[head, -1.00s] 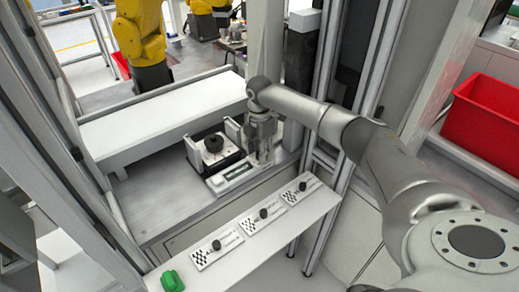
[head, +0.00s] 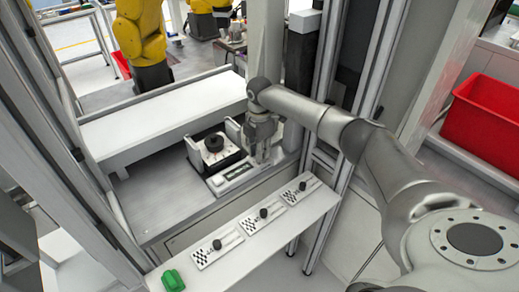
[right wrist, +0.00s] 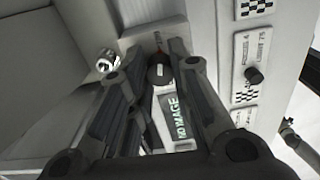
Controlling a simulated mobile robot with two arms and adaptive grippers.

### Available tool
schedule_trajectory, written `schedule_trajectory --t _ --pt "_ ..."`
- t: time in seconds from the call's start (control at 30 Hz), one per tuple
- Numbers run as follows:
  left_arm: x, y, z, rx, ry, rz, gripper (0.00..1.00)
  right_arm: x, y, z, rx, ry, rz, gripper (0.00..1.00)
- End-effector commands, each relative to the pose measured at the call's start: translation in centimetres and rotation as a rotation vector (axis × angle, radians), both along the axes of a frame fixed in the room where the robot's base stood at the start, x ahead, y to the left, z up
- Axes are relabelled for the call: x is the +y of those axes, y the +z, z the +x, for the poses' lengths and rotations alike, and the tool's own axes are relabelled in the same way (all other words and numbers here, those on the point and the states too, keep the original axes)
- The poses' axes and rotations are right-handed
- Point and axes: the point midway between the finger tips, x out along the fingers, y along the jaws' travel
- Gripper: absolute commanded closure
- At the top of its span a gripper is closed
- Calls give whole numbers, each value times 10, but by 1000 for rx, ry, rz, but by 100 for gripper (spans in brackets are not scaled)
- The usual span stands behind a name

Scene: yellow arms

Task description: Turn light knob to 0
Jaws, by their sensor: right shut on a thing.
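My right gripper (head: 262,156) points down at the right end of a small white device (head: 222,184) with a dark display. In the right wrist view its fingers (right wrist: 160,60) close around a small dark round knob (right wrist: 160,73) with a light mark, beside the display (right wrist: 178,115) reading "NO IMAGE". In the head view the gripper hides this knob. Its label and setting cannot be read. A larger black knob (head: 214,142) stands on a white dial plate left of the gripper. My left gripper is out of view.
Three checkered panels with black knobs (head: 264,212) lie along the white front shelf, with a green button (head: 172,281) at its left end. A white raised ledge (head: 165,115) lies behind. Upright metal posts stand close on the right. A red bin (head: 488,115) stands far right.

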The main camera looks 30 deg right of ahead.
Motion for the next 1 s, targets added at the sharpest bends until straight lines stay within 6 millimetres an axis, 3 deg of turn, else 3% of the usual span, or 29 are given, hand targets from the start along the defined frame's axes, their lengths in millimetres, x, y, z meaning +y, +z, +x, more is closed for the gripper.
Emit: schedule_trajectory --t 0.4,1.0 --pt "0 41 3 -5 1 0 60 1 5 -1 3 -325 2 100" --pt "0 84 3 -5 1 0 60 1 3 0 2 -897 0 100"
